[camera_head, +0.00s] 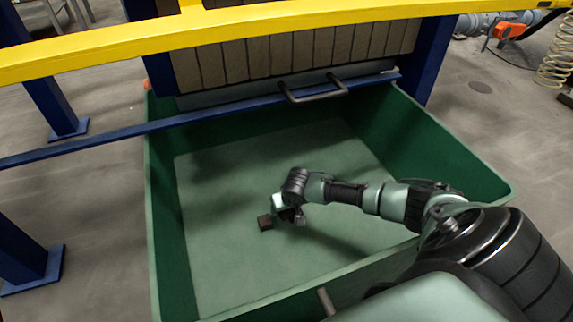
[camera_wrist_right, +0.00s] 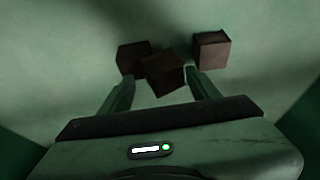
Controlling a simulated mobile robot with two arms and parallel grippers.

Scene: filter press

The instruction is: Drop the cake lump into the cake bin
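The cake bin (camera_head: 335,140) is a large green open-topped bin below the press. My right gripper (camera_head: 290,217) is down inside it, over its pale green floor. Three dark brown cake lumps show in the right wrist view: a left lump (camera_wrist_right: 128,55), a tilted middle lump (camera_wrist_right: 163,73) and a right lump (camera_wrist_right: 211,50). The fingers of my right gripper (camera_wrist_right: 160,80) are apart, with the middle lump at the gap between the tips and no clear grip on it. One brown lump (camera_head: 265,222) shows beside the gripper in the head view. My left gripper is out of view.
A yellow rail (camera_head: 270,22) crosses above the bin, and a blue bar (camera_head: 110,140) runs along its far side. A plate with a dark handle (camera_head: 315,95) hangs at the back, below the beige filter plates (camera_head: 300,50). The bin floor at left is clear.

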